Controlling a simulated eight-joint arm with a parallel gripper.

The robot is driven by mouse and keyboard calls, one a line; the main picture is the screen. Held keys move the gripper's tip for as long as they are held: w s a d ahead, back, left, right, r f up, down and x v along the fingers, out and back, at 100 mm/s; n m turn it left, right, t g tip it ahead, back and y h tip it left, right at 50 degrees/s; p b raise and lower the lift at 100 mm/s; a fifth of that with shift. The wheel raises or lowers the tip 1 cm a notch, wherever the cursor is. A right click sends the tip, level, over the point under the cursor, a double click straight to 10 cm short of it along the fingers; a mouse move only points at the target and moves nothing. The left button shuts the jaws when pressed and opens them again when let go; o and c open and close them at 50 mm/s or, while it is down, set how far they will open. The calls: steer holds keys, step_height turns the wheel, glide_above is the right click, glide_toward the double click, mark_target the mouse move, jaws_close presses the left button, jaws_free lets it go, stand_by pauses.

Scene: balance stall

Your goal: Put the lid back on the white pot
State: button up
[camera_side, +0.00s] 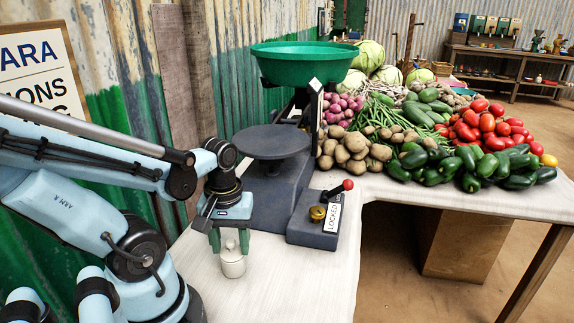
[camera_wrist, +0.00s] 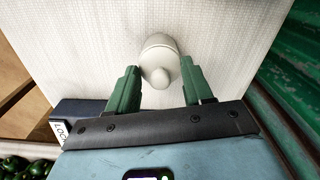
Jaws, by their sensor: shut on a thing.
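The white pot (camera_side: 234,268) stands on the pale cloth of the table, below my gripper (camera_side: 230,240). In the wrist view the pot (camera_wrist: 158,42) shows just beyond the fingertips. My gripper's green fingers (camera_wrist: 157,68) are shut on the white lid (camera_wrist: 160,77), whose round knob shows between them. The lid is right over the pot's top, in line with it. I cannot tell whether it touches the rim or hangs slightly above. The fingers partly hide the lid in the side view.
A dark scale (camera_side: 274,142) with a green bowl (camera_side: 304,65) stands behind the pot. A grey box marked LOCKED (camera_side: 312,232), with a red-knobbed lever, is close to the right. Vegetables (camera_side: 430,130) heap the back right. Cloth in front of the pot is clear.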

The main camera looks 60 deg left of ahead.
stand_by(0.3)
steer(key=o, duration=1.5)
steer(key=shift+r, duration=3.45)
jaws_close()
steer(key=shift+f, duration=0.9)
